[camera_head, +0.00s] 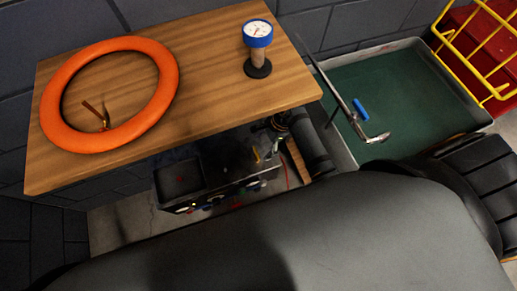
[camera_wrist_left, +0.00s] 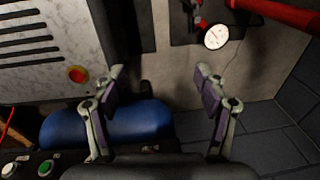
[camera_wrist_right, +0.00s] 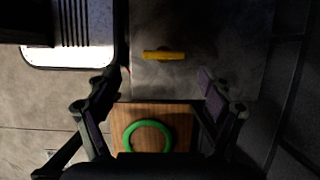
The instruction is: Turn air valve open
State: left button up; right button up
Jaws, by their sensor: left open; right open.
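A short yellow bar handle (camera_wrist_right: 165,56) lies crosswise on a grey surface in the right wrist view; I cannot tell for sure whether it is the air valve. My right gripper (camera_wrist_right: 161,82) is open and empty, and the handle shows beyond the gap between its fingers. My left gripper (camera_wrist_left: 160,76) is open and empty, with a blue rounded tank (camera_wrist_left: 108,126) behind its left finger. A round white gauge (camera_wrist_left: 215,37) on a red fitting shows beyond it. Neither gripper can be made out clearly in the head view.
A wooden bench (camera_head: 200,75) holds an orange ring (camera_head: 60,95) and a blue-rimmed gauge (camera_head: 258,34) on a stand. A green-floored tray (camera_head: 410,90) is at right. The right wrist view shows a green ring (camera_wrist_right: 148,137); the left, a red button (camera_wrist_left: 78,74).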

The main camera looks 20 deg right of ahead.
aim_at(256, 154)
jog(key=x, duration=0.2)
jog(key=d+x, duration=0.1)
jog(key=x, duration=0.1)
jog(key=shift+f, duration=0.25)
jog(key=shift+w+a+f+b, duration=0.1)
jog(key=shift+a+b, duration=0.2)
jog(key=shift+w+a+f, duration=0.1)
jog(key=shift+w+a, duration=0.05)
jog(key=shift+a, duration=0.1)
jog(key=shift+w, duration=0.15)
jog(key=shift+d, duration=0.1)
jog(key=c, duration=0.4)
jog(key=shift+w, duration=0.1)
jog(key=c, duration=0.5)
jog(key=shift+c, duration=1.2)
pick_arm(q)
jog(key=shift+w+d+f, duration=0.25)
jog(key=shift+w+d, duration=0.85)
jog(key=shift+w, duration=0.15)
